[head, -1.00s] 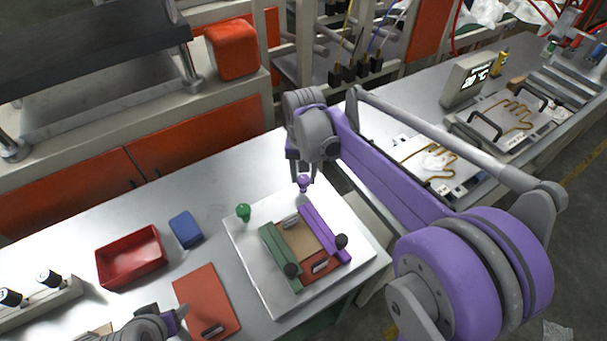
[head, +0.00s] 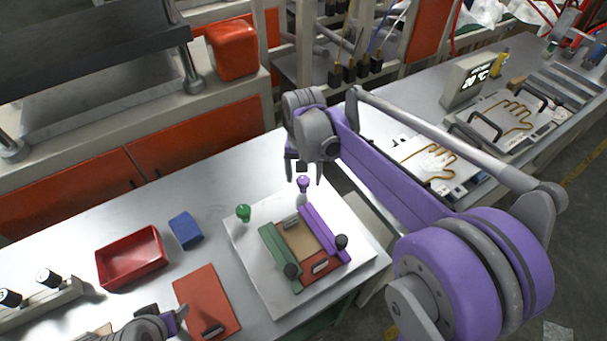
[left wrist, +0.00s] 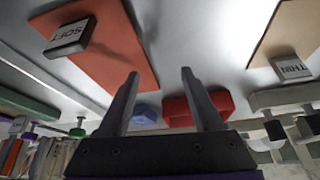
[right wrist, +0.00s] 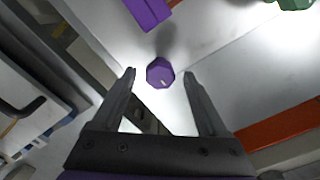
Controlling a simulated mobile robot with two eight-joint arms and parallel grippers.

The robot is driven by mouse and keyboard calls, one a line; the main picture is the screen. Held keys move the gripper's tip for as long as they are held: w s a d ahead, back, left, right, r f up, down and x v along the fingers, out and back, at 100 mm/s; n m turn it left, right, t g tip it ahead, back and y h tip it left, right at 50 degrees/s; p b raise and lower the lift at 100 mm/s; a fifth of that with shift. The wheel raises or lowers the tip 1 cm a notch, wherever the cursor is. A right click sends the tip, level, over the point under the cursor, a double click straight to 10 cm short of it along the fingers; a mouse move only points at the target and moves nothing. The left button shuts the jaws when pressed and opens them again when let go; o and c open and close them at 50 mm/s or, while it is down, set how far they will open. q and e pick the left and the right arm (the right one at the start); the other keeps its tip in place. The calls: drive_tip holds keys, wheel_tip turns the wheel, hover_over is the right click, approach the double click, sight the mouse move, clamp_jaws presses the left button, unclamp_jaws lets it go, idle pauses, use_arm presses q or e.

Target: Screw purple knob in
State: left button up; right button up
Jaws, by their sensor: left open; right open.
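The purple knob (head: 303,182) stands upright at the far corner of the white plate (head: 262,284), at the far end of the purple bar (head: 325,234). My right gripper (head: 304,180) is open above and around the knob's place. In the right wrist view the purple knob (right wrist: 160,72) shows between and just beyond the open fingertips (right wrist: 161,75); contact is not visible. My left gripper (left wrist: 158,72) is open and empty, low over the table at the left. Its fingers are mostly outside the head view.
A green knob (head: 243,212) and green bar (head: 280,258) are on the same plate. A red tray (head: 132,258), blue block (head: 186,230) and red-orange sheet (head: 207,300) lie to the left. A second bench with glove plates (head: 432,160) is at the right.

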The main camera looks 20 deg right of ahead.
sight(304, 180)
use_arm(q)
drive_tip(key=shift+w+r+p, duration=0.15)
drive_tip(key=shift+r+p, duration=0.2)
drive_tip(key=shift+r, duration=0.1)
use_arm(e)
wheel_tip(304, 180, up, 11)
drive_tip(key=shift+s+f, duration=0.1)
drive_tip(key=shift+f, duration=0.05)
idle(0.4)
